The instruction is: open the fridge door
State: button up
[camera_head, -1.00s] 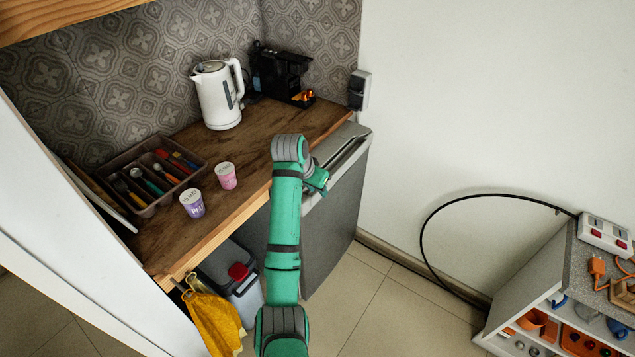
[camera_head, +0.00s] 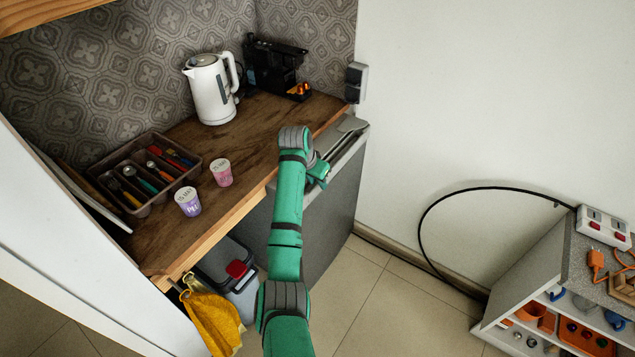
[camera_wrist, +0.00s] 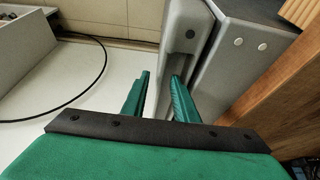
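The grey fridge (camera_head: 336,195) stands under the right end of the wooden counter. Its door appears almost or fully closed in the head view. In the wrist view a pale grey upright slab with a small dark hole (camera_wrist: 184,45) shows at the door edge, beside the fridge's grey and dark top corner (camera_wrist: 240,45). My gripper (camera_head: 320,172) is at the upper front edge of the fridge. In the wrist view its two green fingers (camera_wrist: 160,97) are apart, close to the slab's near end. I cannot tell whether they touch it.
The counter (camera_head: 250,140) holds a kettle (camera_head: 212,90), a coffee machine (camera_head: 272,68), two cups and a cutlery tray (camera_head: 140,200). A bin (camera_head: 232,275) and yellow cloth (camera_head: 212,318) are below. Floor right of the fridge is clear up to a cable (camera_head: 428,235) and low shelf (camera_head: 540,300).

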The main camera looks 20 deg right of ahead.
jog(key=shift+w+d+f, duration=0.1)
jog(key=shift+w+f, duration=0.05)
jog(key=shift+f, duration=0.35)
grip_shut()
jog(key=shift+r, duration=0.1)
dwell(1.1)
